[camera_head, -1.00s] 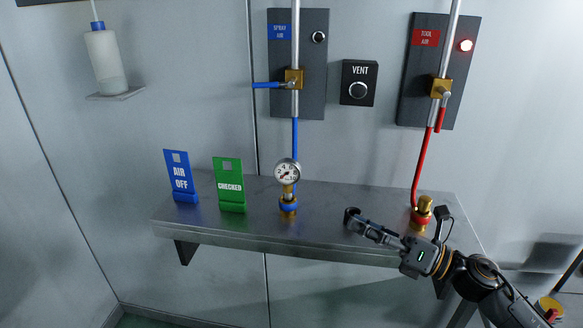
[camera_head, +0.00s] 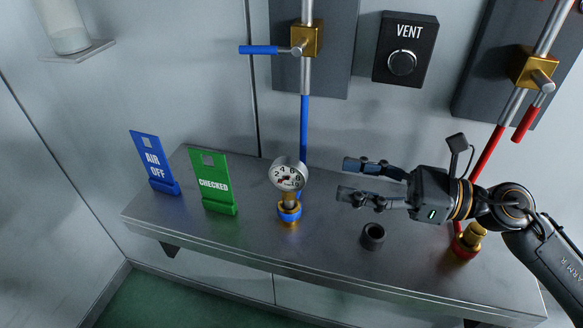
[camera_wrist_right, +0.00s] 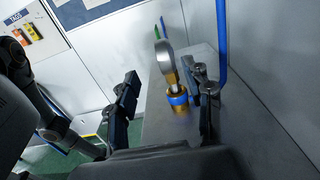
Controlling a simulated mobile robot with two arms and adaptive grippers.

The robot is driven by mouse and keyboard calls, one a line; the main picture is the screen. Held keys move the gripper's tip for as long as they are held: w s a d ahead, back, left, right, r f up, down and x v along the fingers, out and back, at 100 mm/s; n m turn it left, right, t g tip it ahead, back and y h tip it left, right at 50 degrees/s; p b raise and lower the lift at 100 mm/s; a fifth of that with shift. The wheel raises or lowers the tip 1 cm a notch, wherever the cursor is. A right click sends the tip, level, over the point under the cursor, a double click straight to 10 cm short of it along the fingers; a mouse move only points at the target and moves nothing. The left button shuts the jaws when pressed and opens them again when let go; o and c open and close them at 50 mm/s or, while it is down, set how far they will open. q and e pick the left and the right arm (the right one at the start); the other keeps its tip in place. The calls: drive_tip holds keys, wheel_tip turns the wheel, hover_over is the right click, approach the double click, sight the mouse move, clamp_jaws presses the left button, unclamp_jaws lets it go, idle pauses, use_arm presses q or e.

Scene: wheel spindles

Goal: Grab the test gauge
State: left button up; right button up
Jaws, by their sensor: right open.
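The test gauge (camera_head: 288,175) has a round white dial and stands upright on a brass and blue fitting (camera_head: 289,211) on the metal shelf (camera_head: 330,262). A blue hose runs up the wall behind it. In the right wrist view the gauge (camera_wrist_right: 164,58) shows nearly edge-on, between and beyond the two fingers. My right gripper (camera_head: 348,180) is open and empty, to the right of the gauge. Its fingers point left towards the gauge, with a gap between them and the dial. My left gripper is not in view.
A dark ring (camera_head: 373,236) lies on the shelf below my right gripper. A blue AIR OFF sign (camera_head: 154,162) and a green CHECKED sign (camera_head: 213,182) stand left of the gauge. A red-collared brass fitting (camera_head: 467,241) is behind my arm. The VENT box (camera_head: 405,49) hangs above.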

sight(292, 160)
drive_tip(key=p+x, duration=0.1)
drive_tip(key=x, duration=0.2)
drive_tip(key=p+x, duration=0.2)
drive_tip(key=x, duration=0.1)
drive_tip(key=shift+w+a+r, duration=0.15)
drive_tip(key=shift+r, duration=0.1)
drive_tip(key=p+x, duration=0.1)
drive_tip(key=x, duration=0.1)
drive_tip(key=p+x, duration=0.2)
drive_tip(key=shift+w+r, duration=0.2)
drive_tip(key=shift+r, duration=0.2)
drive_tip(key=shift+w+a+f+p, duration=0.1)
drive_tip(key=shift+a+p, duration=0.2)
drive_tip(key=shift+f, duration=0.15)
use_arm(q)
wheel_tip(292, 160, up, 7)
use_arm(e)
clamp_jaws()
